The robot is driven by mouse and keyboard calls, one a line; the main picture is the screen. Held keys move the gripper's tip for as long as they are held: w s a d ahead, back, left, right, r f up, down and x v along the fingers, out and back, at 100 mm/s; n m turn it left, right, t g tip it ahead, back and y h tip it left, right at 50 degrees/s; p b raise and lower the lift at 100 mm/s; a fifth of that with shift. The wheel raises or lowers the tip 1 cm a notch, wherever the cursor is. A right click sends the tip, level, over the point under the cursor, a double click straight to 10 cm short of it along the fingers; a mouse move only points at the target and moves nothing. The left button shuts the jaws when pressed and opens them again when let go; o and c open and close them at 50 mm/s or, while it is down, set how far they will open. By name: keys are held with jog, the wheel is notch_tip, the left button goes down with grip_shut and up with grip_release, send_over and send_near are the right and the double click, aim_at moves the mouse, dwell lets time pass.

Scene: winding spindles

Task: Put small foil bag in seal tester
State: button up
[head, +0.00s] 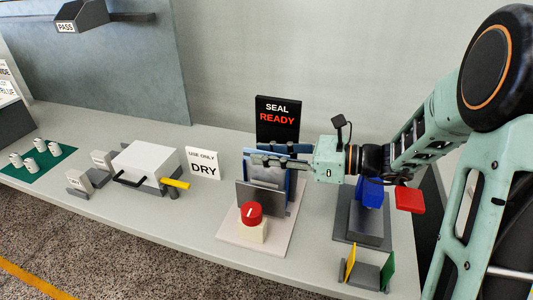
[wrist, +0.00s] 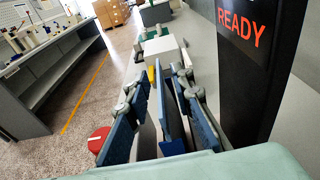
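The seal tester stands on the bench in the head view, with a pale base (head: 228,232), a grey front plate (head: 258,199) and a blue-edged back plate (head: 291,180). A silvery sheet, which looks like the small foil bag (head: 266,172), stands upright between these plates. My gripper (head: 262,160) reaches in from the right, at the top of the plates. In the wrist view its blue-padded fingers (wrist: 160,118) are spread, with thin upright sheets between them and gaps beside the pads. I cannot tell bag from plate there.
A red knob (head: 251,213) sits in front of the plates. A black sign (head: 277,120) behind reads SEAL READY. A blue-topped device (head: 369,192) is at right, near a small yellow-and-green stand (head: 367,272). A white box (head: 147,163) is at left.

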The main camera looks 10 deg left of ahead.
jog(key=shift+d+r, duration=0.15)
jog(key=shift+r, duration=0.1)
jog(key=f+p+v, duration=0.1)
jog(key=v, duration=0.6)
jog(key=shift+r, duration=0.4)
jog(key=shift+d, duration=0.1)
